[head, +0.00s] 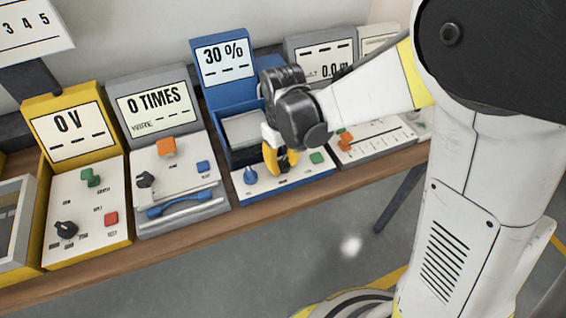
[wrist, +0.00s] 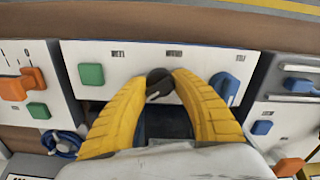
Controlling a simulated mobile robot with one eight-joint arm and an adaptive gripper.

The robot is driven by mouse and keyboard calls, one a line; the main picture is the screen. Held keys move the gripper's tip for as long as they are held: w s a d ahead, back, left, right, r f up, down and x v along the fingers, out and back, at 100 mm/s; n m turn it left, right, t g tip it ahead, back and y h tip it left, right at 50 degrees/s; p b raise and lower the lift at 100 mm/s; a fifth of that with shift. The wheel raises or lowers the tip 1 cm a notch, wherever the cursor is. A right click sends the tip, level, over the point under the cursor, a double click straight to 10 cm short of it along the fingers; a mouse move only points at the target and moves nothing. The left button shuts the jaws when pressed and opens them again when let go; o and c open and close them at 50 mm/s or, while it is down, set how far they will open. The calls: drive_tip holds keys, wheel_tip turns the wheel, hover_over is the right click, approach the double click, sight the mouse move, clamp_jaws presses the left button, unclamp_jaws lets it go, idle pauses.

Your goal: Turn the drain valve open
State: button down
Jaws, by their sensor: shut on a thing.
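The drain valve is a small black knob (wrist: 158,84) with a pale pointer mark, on the white front panel of the blue machine (head: 222,62), whose display reads 30 %. In the wrist view, which is turned upside down, a label beside the knob looks like "DRAIN". My gripper (head: 281,164) is down at this panel. In the wrist view the yellow fingers of my gripper (wrist: 160,76) are on either side of the knob and shut on it. In the head view the fingers hide the knob.
On the same panel a blue knob (head: 250,175) and a green button (head: 316,158) flank my fingers. A grey machine (head: 147,90) reading 0 TIMES and a yellow one (head: 65,120) stand to the left. Another panel with an orange control (head: 346,143) stands close on the right.

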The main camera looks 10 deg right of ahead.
sight(283, 161)
drive_tip(key=shift+m, duration=2.8)
drive_tip(key=c, duration=1)
unclamp_jaws()
wheel_tip(283, 161, up, 12)
